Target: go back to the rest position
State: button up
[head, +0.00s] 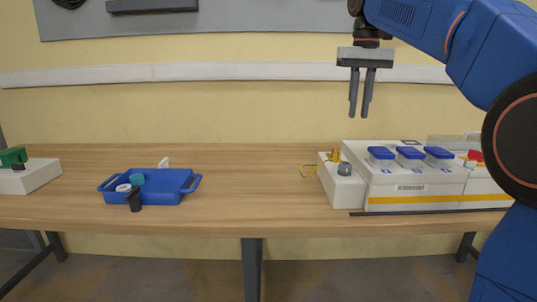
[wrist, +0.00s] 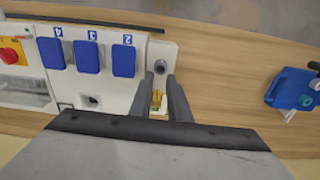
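My gripper (head: 359,115) hangs in the air, pointing down, well above the table and the left end of the white socket box. Its two dark fingers are apart with nothing between them. In the wrist view my gripper (wrist: 164,75) looks down past the small white box (head: 342,185), which has a grey round knob (head: 345,169) and a yellow part (head: 335,155) on it. Beside it stands the white socket box (head: 412,190) with three blue covers (head: 410,152), which look closed. They also show in the wrist view, numbered (wrist: 87,57).
A blue tray (head: 165,196) holds a few small round parts; a black piece (head: 134,200) stands at its front edge. A white box with a green part (head: 30,176) is at the far left. A red knob (head: 475,156) is at the right. Table space between tray and boxes is clear.

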jog(key=s+d+f+t, duration=0.2)
jog(key=s+f, duration=1.3)
jog(key=f, duration=0.2)
jog(key=s+d+f+t, duration=0.2)
jog(key=s+d+f, duration=0.1)
jog(key=s+f, duration=1.3)
notch_tip(320, 180, down, 3)
jog(key=shift+s+d+r, duration=0.15)
jog(key=shift+s+d, duration=0.05)
jog(key=shift+s, duration=0.05)
